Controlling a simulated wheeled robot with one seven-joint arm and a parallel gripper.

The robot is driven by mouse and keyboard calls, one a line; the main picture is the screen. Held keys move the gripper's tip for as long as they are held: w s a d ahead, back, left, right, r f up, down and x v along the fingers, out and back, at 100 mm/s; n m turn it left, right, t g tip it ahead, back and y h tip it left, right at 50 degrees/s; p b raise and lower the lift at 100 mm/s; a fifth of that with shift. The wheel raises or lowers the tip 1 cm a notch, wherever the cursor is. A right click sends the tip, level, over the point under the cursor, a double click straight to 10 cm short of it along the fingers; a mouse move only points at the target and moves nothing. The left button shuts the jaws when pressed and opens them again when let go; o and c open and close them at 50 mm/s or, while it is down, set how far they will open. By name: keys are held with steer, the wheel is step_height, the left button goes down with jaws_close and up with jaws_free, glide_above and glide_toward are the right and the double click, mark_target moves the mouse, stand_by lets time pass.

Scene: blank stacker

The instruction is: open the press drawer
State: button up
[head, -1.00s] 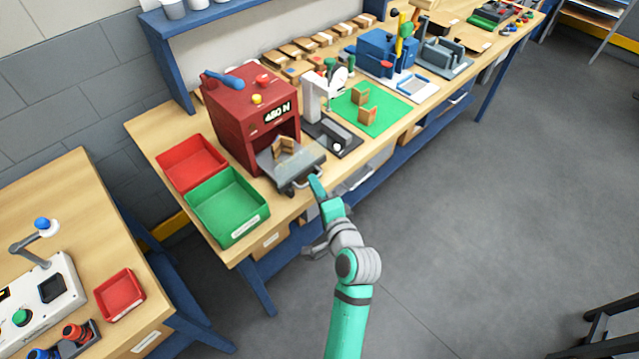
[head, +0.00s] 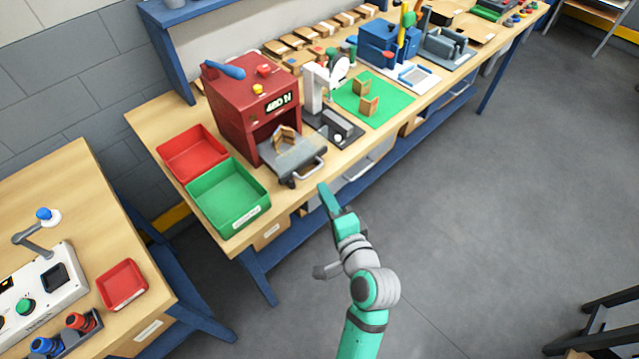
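The red press (head: 245,95) stands on the workbench, with a display on its front reading about 480 N. Its grey drawer (head: 284,171) sticks out at the front, with a light metal handle (head: 312,171) on its outer edge. Brown wooden blank pieces (head: 284,138) stand on the drawer near the press opening. My gripper (head: 324,188) is at the front of the bench, just beyond the handle and apart from it. Its teal end points towards the bench. The finger gap is not visible, so I cannot tell whether it is open or shut.
A green bin (head: 228,197) and a red bin (head: 192,153) stand left of the press. A small device with a white column (head: 316,86) stands right of it, then a green mat (head: 385,112) with wooden pieces. Grey floor (head: 480,210) is clear on the right.

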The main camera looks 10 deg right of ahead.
steer(key=v, duration=0.3)
steer(key=shift+s, duration=0.15)
stand_by(0.5)
steer(key=s+a+f+n+g+h, duration=0.1)
steer(key=s+a+f+n+h, duration=0.15)
steer(key=s+f, duration=0.4)
steer(key=s+a+f+n+h, duration=0.1)
steer(key=s+f+n+h, duration=0.15)
steer(key=s+f, duration=0.35)
steer(key=s+a+r+n+y, duration=0.1)
steer(key=s+a+r+n, duration=0.1)
steer(key=s+n, duration=0.3)
steer(key=s+a+r+n+t+y, duration=0.1)
steer(key=s+a+n, duration=0.3)
steer(key=s, duration=0.6)
steer(key=shift+s+r+n, duration=0.4)
steer(key=shift+n, duration=0.1)
